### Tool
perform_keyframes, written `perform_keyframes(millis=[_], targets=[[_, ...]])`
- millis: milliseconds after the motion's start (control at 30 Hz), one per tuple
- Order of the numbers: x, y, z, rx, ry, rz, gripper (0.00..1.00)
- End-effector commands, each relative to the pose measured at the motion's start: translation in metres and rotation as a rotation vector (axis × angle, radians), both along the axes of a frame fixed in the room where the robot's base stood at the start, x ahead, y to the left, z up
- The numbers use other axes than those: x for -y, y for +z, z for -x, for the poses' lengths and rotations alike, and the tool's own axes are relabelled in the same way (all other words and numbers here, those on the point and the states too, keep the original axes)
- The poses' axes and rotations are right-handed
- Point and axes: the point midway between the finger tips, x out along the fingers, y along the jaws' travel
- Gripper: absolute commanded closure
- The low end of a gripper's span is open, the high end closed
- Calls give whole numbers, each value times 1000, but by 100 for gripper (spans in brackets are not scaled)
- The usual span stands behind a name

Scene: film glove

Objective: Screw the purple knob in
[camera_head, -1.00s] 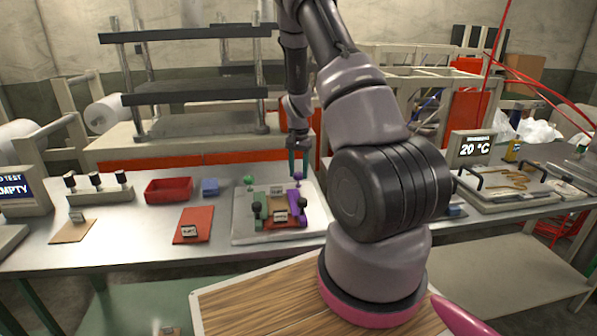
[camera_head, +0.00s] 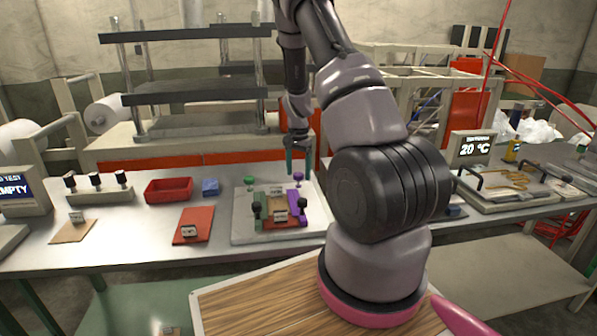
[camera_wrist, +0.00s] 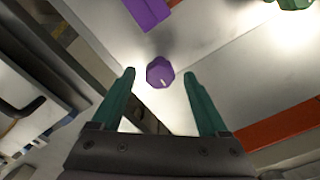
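The purple knob (camera_head: 298,176) stands at the back right of the fixture plate (camera_head: 241,222), behind the purple clamp block (camera_head: 297,205). The knob also shows in the wrist view (camera_wrist: 160,72), with a light mark on its face, just beyond and between my fingertips. My gripper (camera_head: 299,166) has green fingers and is above the knob. In the wrist view the gripper (camera_wrist: 160,75) is open, with a clear gap between each finger and the knob. A green knob (camera_head: 249,181) stands at the plate's back left. I cannot tell how deep the purple knob sits.
A temperature display (camera_head: 473,148) and a tray with handles (camera_head: 490,203) are at right. A press frame (camera_head: 190,90) stands behind the bench.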

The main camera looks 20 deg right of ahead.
Motion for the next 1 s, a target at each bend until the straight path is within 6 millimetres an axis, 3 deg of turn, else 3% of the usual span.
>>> perform_keyframes(millis=[367,800,1000], targets=[[0,8,0,1,2,0,24],[0,90,-1,3,1,1,24],[0,106,0,1,1,-1,24]])
